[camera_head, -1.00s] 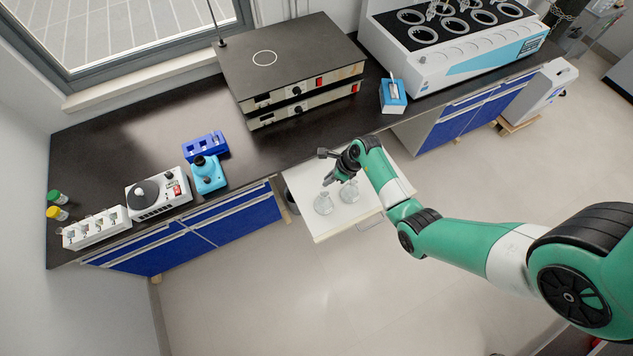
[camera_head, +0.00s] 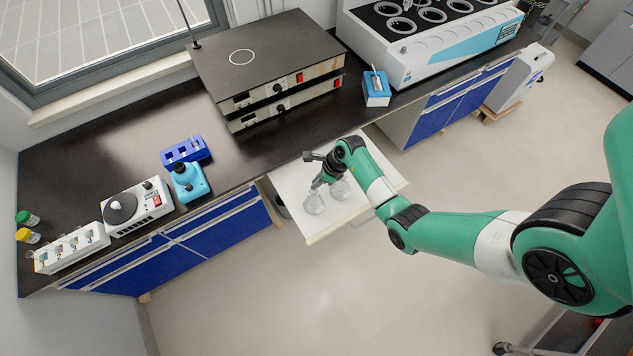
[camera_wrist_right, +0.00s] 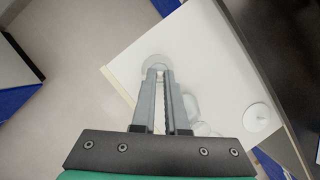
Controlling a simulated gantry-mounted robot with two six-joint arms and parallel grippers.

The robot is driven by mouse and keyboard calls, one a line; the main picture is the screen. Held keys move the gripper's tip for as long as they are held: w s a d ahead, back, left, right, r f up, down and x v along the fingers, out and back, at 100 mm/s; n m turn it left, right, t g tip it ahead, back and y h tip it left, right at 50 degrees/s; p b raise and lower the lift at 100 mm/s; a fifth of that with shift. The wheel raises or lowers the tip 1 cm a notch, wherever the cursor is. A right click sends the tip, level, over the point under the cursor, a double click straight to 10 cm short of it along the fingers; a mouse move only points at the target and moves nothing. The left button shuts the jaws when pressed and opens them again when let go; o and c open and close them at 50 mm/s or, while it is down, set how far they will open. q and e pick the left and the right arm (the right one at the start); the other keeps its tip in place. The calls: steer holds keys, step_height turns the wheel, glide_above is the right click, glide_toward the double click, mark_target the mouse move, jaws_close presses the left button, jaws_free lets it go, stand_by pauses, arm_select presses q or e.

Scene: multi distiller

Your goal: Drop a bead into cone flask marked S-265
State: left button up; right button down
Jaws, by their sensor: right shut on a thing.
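My right gripper (camera_head: 319,183) reaches over the white drawer surface (camera_head: 322,228). One clear cone flask (camera_head: 314,205) lies just below its fingertips in the head view; a second clear flask (camera_head: 341,190) stands to the right. In the right wrist view, the fingers (camera_wrist_right: 161,72) overlap the round outline of a flask (camera_wrist_right: 148,62), and another glass flask (camera_wrist_right: 191,104) shows beside the fingers. The fingers are nearly together on a tiny pale thing, likely the bead, mostly hidden. I cannot read any flask marking. My left gripper is not in view.
Floor in front is clear.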

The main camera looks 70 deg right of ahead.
steer(key=shift+p, duration=0.35)
stand_by(0.6)
steer(key=c, duration=0.9)
jaws_free()
steer(key=shift+o, duration=0.2)
steer(key=shift+r, duration=0.1)
steer(key=p+v, duration=0.3)
steer(key=v, duration=0.8)
steer(key=shift+r+p, duration=0.2)
steer(key=shift+p, duration=0.1)
steer(key=shift+s+d, duration=0.1)
